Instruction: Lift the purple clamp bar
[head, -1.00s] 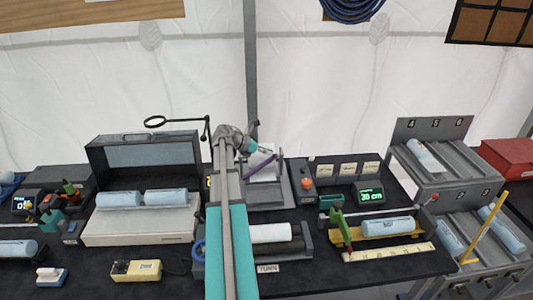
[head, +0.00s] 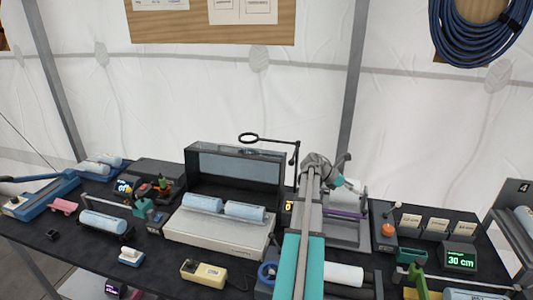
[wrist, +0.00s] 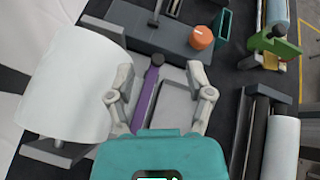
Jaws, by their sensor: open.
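The purple clamp bar (wrist: 147,96) runs lengthwise between my gripper's fingers in the wrist view, with a dark round knob at its far end. Its near end is hidden behind my teal gripper body. In the head view the bar (head: 345,214) shows as a thin, nearly level purple strip on the grey device. My gripper (wrist: 158,72) is open, with one finger on each side of the bar. The bar lies nearer the left finger, and I cannot tell whether they touch. In the head view my gripper (head: 347,184) is above the device, partly hidden by my arm.
A large white rounded piece (wrist: 68,85) stands left of the bar. An orange knob (wrist: 201,37) on a grey box is beyond it on the right. A magnifier (head: 249,138) on a stand rises left of my arm. A white roll (wrist: 281,150) lies at lower right.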

